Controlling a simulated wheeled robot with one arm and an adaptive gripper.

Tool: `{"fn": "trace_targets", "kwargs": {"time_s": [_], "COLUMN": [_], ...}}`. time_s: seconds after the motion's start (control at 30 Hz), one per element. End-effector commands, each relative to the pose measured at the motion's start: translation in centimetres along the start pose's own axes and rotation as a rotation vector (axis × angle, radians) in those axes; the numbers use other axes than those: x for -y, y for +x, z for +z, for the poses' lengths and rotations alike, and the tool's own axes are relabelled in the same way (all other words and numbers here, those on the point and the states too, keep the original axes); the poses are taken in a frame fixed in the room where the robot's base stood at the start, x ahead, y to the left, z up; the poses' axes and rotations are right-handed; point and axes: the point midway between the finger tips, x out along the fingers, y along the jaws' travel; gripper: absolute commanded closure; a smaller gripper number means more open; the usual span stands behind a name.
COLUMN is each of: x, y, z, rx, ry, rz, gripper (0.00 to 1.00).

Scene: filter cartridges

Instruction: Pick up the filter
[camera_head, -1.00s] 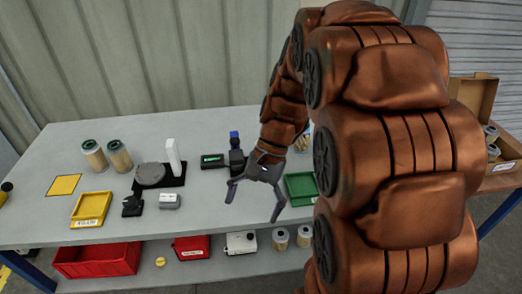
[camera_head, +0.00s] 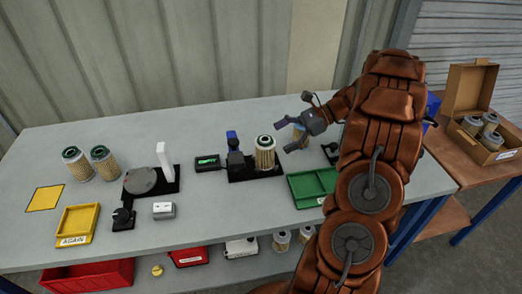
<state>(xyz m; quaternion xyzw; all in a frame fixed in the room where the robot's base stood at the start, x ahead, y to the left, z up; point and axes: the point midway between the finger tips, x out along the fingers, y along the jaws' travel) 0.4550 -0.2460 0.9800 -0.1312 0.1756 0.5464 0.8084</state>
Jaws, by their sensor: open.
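A pleated filter cartridge (camera_head: 265,155) with a dark green top ring stands upright on a black fixture plate (camera_head: 240,173) at the middle of the table. My gripper (camera_head: 283,137) is open, its fingers pointing left, to the right of and near this filter's top. I cannot tell whether a finger touches it. Two more filters (camera_head: 76,164) (camera_head: 104,162) stand together at the back left.
A green tray (camera_head: 300,203), a yellow tray (camera_head: 62,240) marked "AGAIN" and a round grey plate (camera_head: 140,181) are on the table. A cardboard box (camera_head: 472,95) of filters stands on the right table. A blue-topped post (camera_head: 233,145) stands left of the middle filter.

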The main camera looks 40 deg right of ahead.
Motion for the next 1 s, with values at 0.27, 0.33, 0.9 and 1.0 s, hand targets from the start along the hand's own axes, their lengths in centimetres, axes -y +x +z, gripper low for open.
{"fn": "trace_targets", "kwargs": {"time_s": [0.27, 0.33, 0.9, 1.0], "x": [1.0, 1.0, 1.7, 1.8], "y": [-1.5, -0.9, 4.8, 5.6], "z": [-1.6, -1.6, -1.8, -1.9], "rx": [0.050, 0.051, 0.050, 0.049], "ry": [0.047, 0.049, 0.047, 0.047], "rz": [-0.053, -0.053, -0.049, -0.051], "gripper": [0.04, 0.04, 0.04, 0.04]}}
